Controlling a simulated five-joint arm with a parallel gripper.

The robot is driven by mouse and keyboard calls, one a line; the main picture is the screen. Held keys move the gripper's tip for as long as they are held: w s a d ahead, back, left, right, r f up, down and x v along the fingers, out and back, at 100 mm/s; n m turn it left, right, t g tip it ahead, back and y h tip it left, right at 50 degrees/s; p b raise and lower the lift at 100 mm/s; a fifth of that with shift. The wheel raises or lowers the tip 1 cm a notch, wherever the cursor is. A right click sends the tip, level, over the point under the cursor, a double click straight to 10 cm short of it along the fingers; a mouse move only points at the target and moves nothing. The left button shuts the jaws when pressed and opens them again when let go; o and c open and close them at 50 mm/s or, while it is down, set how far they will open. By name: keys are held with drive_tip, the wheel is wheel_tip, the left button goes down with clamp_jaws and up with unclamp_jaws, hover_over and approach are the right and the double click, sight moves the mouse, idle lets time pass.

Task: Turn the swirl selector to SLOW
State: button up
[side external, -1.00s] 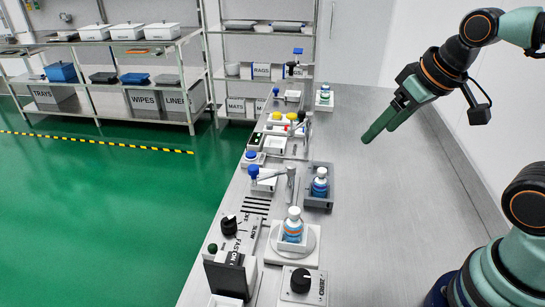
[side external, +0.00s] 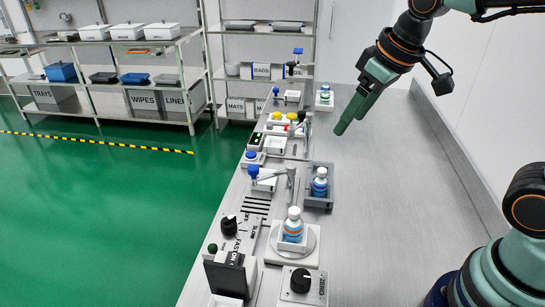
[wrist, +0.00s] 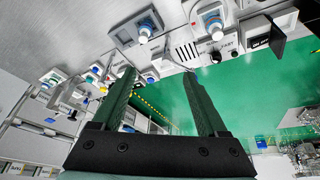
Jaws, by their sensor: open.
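The likely swirl selector is a black knob (side external: 229,225) on the near left of the bench, beside a panel with SLOW and FAST lettering. Its pointer setting is too small to tell. In the wrist view a dark knob (wrist: 217,34) shows near FAST lettering at the upper right. My gripper (side external: 345,129) is high above the right half of the bench, well apart from the knob. Its two green fingers (wrist: 158,75) are spread with nothing between them.
A white-capped bottle (side external: 293,226) stands on a round plate near the knob. A second bottle (side external: 320,183) sits in a grey holder. Another black dial (side external: 300,281) is at the front. A dark upright block (side external: 230,275) stands near the selector. The bench's right side (side external: 390,220) is clear.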

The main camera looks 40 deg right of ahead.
drive_tip(key=w+a+f+n+g, duration=0.3)
drive_tip(key=w+a+n, duration=0.2)
drive_tip(key=w+a, duration=0.45)
drive_tip(key=n+g, duration=0.1)
drive_tip(key=n, duration=0.3)
hover_over(228, 219)
wheel_tip(228, 219, down, 10)
wheel_tip(228, 219, down, 11)
clamp_jaws()
